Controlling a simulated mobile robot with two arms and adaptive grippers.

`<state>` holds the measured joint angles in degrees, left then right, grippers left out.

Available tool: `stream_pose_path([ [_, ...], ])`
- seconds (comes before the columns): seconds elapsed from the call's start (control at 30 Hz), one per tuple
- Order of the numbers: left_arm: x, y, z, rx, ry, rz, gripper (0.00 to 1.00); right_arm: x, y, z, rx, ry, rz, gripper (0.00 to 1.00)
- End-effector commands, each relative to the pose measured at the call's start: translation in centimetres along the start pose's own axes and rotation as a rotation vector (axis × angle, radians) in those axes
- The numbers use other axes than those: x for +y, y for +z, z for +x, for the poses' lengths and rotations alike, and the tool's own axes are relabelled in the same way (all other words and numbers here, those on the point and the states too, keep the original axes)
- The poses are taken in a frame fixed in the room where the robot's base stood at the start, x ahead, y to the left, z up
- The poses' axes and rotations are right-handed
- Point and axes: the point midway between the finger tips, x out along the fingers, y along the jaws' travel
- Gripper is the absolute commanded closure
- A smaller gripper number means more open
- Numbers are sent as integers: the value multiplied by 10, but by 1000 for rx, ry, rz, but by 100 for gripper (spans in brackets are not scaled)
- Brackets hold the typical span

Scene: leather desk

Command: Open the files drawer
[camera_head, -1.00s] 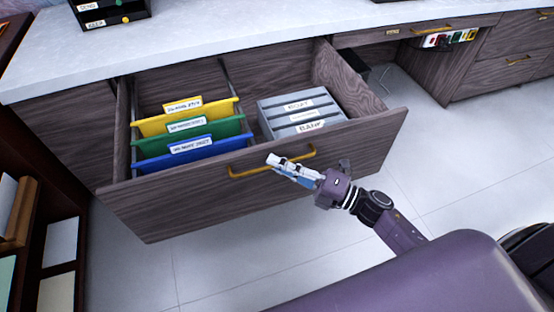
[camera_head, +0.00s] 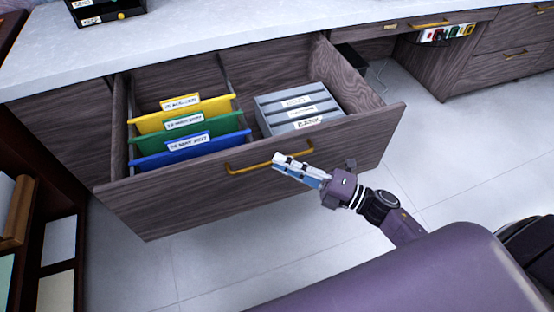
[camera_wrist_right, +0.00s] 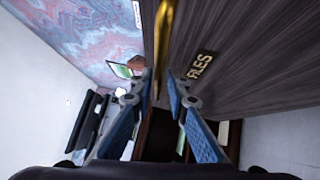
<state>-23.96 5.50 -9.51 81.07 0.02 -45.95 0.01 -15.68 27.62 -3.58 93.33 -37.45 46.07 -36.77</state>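In the head view the wide wooden files drawer (camera_head: 190,205) stands pulled well out from under the counter. Its brass handle (camera_head: 248,168) runs along the front panel. My right gripper (camera_head: 278,160) is at the right part of the handle, in front of the panel. In the right wrist view the FILES label (camera_wrist_right: 200,65) shows on the drawer front. The brass handle (camera_wrist_right: 163,40) reaches down between the two fingertips, which are apart; contact cannot be told. My left gripper is in neither view.
Inside the drawer are yellow (camera_head: 180,115), green (camera_head: 185,130) and blue (camera_head: 188,150) folders and a grey labelled box (camera_head: 290,108). A dark shelf unit (camera_head: 60,245) stands at the left. Pale floor (camera_head: 240,255) is clear below the drawer.

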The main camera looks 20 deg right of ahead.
Motion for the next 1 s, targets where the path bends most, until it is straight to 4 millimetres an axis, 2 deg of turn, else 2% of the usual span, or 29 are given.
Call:
stream_pose_path([
  [0.2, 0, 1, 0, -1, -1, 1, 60, -2, -1, -50, 0, -5, 3, 85],
  [0.43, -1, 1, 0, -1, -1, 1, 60, -1, 0, -87, -1, -4, 2, 85],
  [0.6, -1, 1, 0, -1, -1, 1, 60, 0, 0, -98, -1, -1, 2, 85],
  [1.0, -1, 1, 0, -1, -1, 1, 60, 0, 0, -98, 0, -1, 1, 85],
])
